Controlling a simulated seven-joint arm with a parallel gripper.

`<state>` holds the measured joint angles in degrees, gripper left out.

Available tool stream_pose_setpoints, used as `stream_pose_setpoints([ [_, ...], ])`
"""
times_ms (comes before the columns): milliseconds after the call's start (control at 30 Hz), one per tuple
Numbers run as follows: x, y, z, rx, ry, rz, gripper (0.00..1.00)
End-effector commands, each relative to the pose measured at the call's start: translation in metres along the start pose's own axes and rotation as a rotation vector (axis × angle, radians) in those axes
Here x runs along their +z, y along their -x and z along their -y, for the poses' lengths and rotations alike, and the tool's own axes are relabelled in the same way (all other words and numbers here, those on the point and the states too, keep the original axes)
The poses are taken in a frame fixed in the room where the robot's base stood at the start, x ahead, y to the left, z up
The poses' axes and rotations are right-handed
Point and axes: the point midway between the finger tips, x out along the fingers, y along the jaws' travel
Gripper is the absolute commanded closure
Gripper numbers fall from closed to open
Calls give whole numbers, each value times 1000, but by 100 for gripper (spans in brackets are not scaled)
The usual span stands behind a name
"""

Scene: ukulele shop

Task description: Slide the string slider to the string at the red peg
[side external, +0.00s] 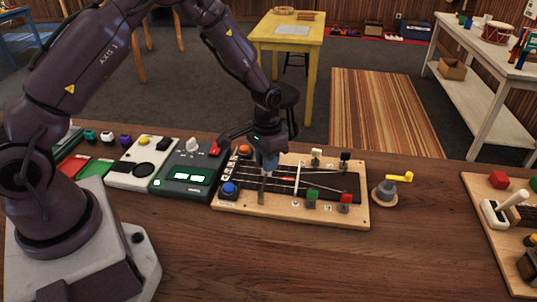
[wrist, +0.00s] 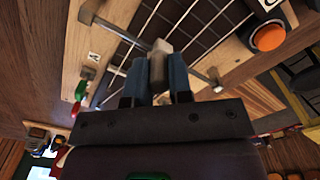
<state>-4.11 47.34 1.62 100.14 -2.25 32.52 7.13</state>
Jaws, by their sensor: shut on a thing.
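A wooden board (side external: 290,216) carries a dark fretboard (side external: 326,183) with strings along it. At its right end are a red peg (side external: 346,198), a green peg (side external: 313,193), a white peg (side external: 316,153) and a black peg (side external: 345,155). The string slider, a grey block (wrist: 158,62), sits partway along a metal rail (wrist: 112,27) that crosses the strings. My gripper (side external: 268,166) is over the left part of the fretboard. Its blue fingers (wrist: 158,75) are shut on the slider, one on each side. The fingers hide the slider in the side view.
An orange button (side external: 245,150) and a blue button (side external: 230,188) are at the board's left end. A dark green device (side external: 188,168) stands close to the left. The table front is clear.

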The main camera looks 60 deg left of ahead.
Motion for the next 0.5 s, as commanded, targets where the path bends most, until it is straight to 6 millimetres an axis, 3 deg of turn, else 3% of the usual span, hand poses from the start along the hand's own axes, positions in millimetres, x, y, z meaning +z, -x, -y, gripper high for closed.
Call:
stream_pose_setpoints([
  [167,0,0,1,0,1,2,100],
  [200,0,0,1,0,1,2,71],
  [300,0,0,1,0,1,2,54],
  [500,0,0,1,0,0,1,54],
])
